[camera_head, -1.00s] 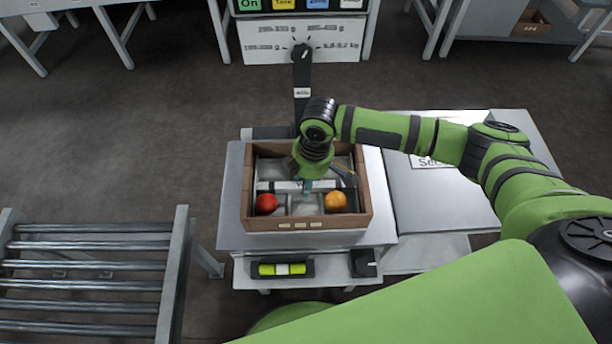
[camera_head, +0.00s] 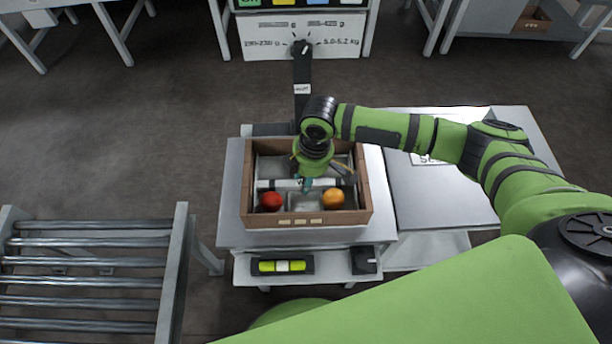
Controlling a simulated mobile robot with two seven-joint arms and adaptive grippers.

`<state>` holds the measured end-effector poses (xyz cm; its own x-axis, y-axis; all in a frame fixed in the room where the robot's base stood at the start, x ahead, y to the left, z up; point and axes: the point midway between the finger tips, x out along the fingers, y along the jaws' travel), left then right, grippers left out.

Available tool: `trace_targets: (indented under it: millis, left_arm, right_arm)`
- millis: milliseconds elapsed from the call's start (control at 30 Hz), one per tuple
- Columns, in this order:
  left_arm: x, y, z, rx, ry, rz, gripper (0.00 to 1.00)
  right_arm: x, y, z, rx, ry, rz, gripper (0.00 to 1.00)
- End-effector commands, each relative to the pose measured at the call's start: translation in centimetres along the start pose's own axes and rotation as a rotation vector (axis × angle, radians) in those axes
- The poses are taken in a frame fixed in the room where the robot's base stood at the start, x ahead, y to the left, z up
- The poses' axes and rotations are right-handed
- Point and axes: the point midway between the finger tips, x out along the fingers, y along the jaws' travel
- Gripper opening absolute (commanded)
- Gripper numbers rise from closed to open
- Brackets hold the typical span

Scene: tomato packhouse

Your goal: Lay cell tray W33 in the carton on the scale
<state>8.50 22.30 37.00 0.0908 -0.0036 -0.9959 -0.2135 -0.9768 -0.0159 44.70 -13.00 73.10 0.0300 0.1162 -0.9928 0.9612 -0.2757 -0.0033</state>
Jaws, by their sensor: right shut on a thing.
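The brown carton (camera_head: 247,190) stands on the scale's table in the middle of the head view. Inside its walls is a grey cell tray (camera_head: 304,202) with a pale bar across it; no label W33 can be read. A red tomato (camera_head: 271,201) and an orange one (camera_head: 333,199) sit in its front cells. My right gripper (camera_head: 306,185) points down into the carton and is shut on the tray near its middle. My arm hides part of the tray's back, and I cannot tell whether the tray rests on the carton floor. My left gripper is not in view.
The scale's dark post (camera_head: 302,85) rises behind the carton. A grey side table (camera_head: 440,190) stands to the right under my arm. A roller conveyor (camera_head: 85,275) is at the lower left. A black holder with a yellow-green object (camera_head: 282,267) is in front.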

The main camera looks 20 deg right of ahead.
Motion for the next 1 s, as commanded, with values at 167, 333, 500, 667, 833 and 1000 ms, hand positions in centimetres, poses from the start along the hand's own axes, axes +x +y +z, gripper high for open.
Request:
trace_targets:
  millis: [167, 333, 500, 667, 833, 1000]
  left_arm:
    - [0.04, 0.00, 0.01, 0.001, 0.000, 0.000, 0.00]
    - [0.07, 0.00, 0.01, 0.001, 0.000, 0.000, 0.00]
    - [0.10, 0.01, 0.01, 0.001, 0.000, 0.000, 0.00]
    - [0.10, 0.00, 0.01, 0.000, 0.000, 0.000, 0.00]
    - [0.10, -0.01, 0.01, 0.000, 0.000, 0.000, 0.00]
    - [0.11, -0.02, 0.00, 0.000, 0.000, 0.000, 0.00]
  right_arm:
    - [0.26, 0.02, 0.00, 0.000, 0.001, 0.000, 0.00]
    - [0.52, 0.02, 0.04, 0.001, 0.001, 0.000, 0.00]
    - [0.78, 0.00, 0.08, 0.001, 0.000, 0.000, 0.00]
    - [0.82, 0.01, 0.07, 0.001, 0.001, 0.000, 0.56]
    - [0.82, 0.00, 0.09, 0.000, 0.000, 0.000, 0.56]
    - [0.88, -0.03, 0.14, 0.001, -0.001, -0.001, 0.41]
